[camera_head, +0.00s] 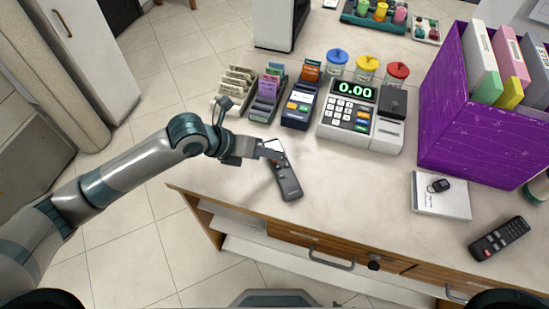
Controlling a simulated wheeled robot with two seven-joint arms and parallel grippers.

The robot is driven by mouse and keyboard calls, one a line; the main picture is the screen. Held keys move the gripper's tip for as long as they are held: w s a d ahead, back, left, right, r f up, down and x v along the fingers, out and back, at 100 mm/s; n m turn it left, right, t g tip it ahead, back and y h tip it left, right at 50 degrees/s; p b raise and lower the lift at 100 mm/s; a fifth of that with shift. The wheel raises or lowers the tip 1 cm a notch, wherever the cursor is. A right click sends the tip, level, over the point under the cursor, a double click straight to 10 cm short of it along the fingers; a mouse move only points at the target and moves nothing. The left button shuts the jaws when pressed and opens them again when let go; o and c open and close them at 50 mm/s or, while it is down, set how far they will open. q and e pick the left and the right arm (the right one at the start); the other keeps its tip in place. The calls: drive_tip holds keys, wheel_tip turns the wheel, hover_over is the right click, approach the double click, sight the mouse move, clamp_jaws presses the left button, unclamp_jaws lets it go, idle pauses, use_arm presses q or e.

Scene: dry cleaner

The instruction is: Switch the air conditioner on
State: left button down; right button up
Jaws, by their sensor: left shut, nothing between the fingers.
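A dark grey remote (288,183) with a light screen at its far end lies on the counter near the left front edge. A second, black remote (499,239) with a red button lies at the right front of the counter. My left gripper (276,156) is shut and empty, with its fingertips over the upper part of the grey remote, near its screen and buttons. I cannot tell whether they touch it. The fingers hide part of that remote. No air conditioner shows in this view. My right gripper is not in view.
The front middle counter is clear.

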use_arm(q)
drive_tip(key=shift+f, duration=0.3)
drive_tip(key=shift+r, duration=0.2)
idle(0.4)
drive_tip(key=shift+r+p, duration=0.45)
drive_tip(key=shift+r, duration=0.2)
wheel_tip(320, 180, up, 5)
drive_tip(key=p, duration=0.3)
drive_tip(key=shift+p, duration=0.35)
idle(0.7)
